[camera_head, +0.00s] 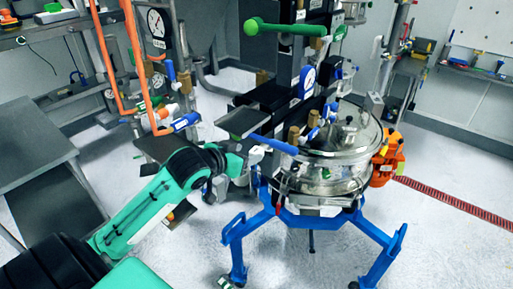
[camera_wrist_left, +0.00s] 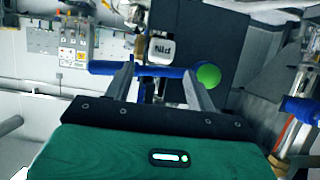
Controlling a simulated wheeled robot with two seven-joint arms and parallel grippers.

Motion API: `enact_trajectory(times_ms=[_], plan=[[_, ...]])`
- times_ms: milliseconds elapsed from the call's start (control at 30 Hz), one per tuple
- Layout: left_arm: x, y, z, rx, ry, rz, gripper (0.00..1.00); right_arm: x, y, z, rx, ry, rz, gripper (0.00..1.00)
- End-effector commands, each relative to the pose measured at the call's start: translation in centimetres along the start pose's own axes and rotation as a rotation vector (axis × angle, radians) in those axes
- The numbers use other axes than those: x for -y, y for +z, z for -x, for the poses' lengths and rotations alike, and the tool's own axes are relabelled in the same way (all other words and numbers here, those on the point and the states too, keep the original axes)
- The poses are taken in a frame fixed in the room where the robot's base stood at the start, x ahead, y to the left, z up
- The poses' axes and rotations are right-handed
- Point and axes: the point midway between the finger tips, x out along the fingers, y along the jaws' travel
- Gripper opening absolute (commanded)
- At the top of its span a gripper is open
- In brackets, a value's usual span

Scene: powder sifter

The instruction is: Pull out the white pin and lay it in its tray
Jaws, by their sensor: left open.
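In the left wrist view a white block with upside-down lettering that seems to read PIN (camera_wrist_left: 161,52) shows beyond my left gripper (camera_wrist_left: 160,72). I take it to be the white pin's head or tag. My gripper's fingers stand wide apart, with the block seen between them and nothing gripped. In the head view my left gripper (camera_head: 240,150) is beside the sifter frame, just below a small dark tray (camera_head: 243,121); I cannot tell whether it is the pin's tray. The pin is not clear there. My right gripper is not in view.
A blue lever (camera_head: 272,144) shows near my gripper. The steel sifter drum (camera_head: 345,150) stands on a blue stand (camera_head: 300,217). A grey bench (camera_head: 35,140) is at left.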

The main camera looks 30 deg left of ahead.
Motion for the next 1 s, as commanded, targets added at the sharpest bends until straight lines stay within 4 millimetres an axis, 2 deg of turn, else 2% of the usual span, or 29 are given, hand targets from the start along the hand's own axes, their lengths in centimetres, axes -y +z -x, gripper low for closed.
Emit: enact_trajectory(times_ms=[33, 300, 500, 767, 1000], plan=[[-0.1, -0.4, -0.9, 0.000, 0.000, 0.001, 0.56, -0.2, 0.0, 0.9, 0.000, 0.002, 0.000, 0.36], [0.0, -0.2, -5.0, 0.001, 0.000, 0.001, 0.56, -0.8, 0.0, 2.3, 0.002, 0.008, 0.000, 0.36], [0.0, -0.1, -6.0, -0.001, 0.000, -0.001, 0.56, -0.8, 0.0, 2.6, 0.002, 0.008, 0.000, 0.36], [0.0, 0.0, -6.2, -0.001, 0.000, -0.001, 0.56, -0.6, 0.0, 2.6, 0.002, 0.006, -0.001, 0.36], [0.0, 0.0, -6.1, -0.001, 0.000, -0.001, 0.11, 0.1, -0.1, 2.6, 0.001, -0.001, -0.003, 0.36]])
